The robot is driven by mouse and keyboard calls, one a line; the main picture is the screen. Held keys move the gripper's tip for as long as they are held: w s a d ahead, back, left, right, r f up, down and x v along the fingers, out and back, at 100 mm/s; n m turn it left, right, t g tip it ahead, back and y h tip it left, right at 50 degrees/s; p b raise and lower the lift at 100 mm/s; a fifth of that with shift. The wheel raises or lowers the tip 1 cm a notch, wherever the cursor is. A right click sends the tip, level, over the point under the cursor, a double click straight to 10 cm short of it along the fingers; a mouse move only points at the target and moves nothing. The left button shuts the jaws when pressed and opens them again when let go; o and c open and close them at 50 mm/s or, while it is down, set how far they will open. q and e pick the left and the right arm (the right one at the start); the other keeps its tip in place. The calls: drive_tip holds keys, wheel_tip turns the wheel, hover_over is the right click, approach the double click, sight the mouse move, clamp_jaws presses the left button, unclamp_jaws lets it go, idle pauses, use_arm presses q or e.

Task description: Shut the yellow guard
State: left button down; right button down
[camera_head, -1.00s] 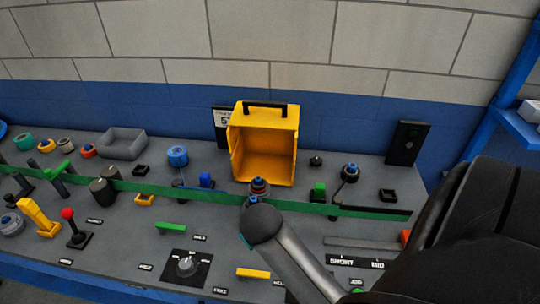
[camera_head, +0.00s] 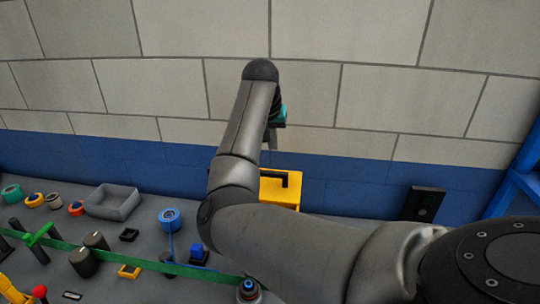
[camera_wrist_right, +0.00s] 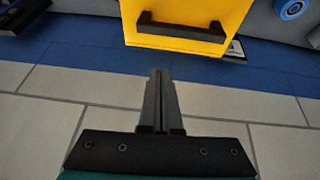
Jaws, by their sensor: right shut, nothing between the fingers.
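The yellow guard (camera_head: 278,192) stands at the back of the panel in the head view, mostly hidden behind my right arm. Its yellow face (camera_wrist_right: 190,12) and black handle (camera_wrist_right: 180,36) show at the top of the right wrist view. My right gripper (camera_head: 272,138) is above and behind the guard in the head view, close to the wall. Its fingers (camera_wrist_right: 160,73) are together with nothing between them, and a gap separates them from the handle. I cannot see whether the guard's front is open now. My left gripper is not in view.
A green strip (camera_head: 90,251) crosses the panel. A grey tray (camera_head: 112,203), a blue roll (camera_head: 170,219) and several knobs lie left of my arm. A dark box (camera_head: 424,203) stands at the right. The block wall (camera_head: 400,95) is close behind.

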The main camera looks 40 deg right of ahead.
wheel_tip(320, 180, up, 2)
drive_tip(key=w, duration=0.2)
hover_over(268, 182)
drive_tip(key=w+d, duration=0.2)
drive_tip(key=d, duration=0.1)
drive_tip(key=shift+y, duration=0.4)
wheel_tip(268, 182, down, 8)
drive_tip(key=shift+w+f, duration=0.15)
drive_tip(key=shift+f, duration=0.05)
drive_tip(key=shift+f+p, duration=0.3)
drive_tip(key=shift+s+a+p, duration=0.35)
drive_tip(key=shift+s+a, duration=0.1)
drive_tip(key=shift+a, duration=0.15)
drive_tip(key=shift+s+a+f+p, duration=0.1)
drive_tip(key=shift+s+a+p, duration=0.25)
drive_tip(key=shift+s+a, duration=0.45)
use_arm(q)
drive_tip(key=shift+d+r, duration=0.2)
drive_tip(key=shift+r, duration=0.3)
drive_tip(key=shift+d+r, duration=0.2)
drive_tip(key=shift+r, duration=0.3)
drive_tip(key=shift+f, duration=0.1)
use_arm(e)
drive_tip(key=shift+w+a, duration=0.1)
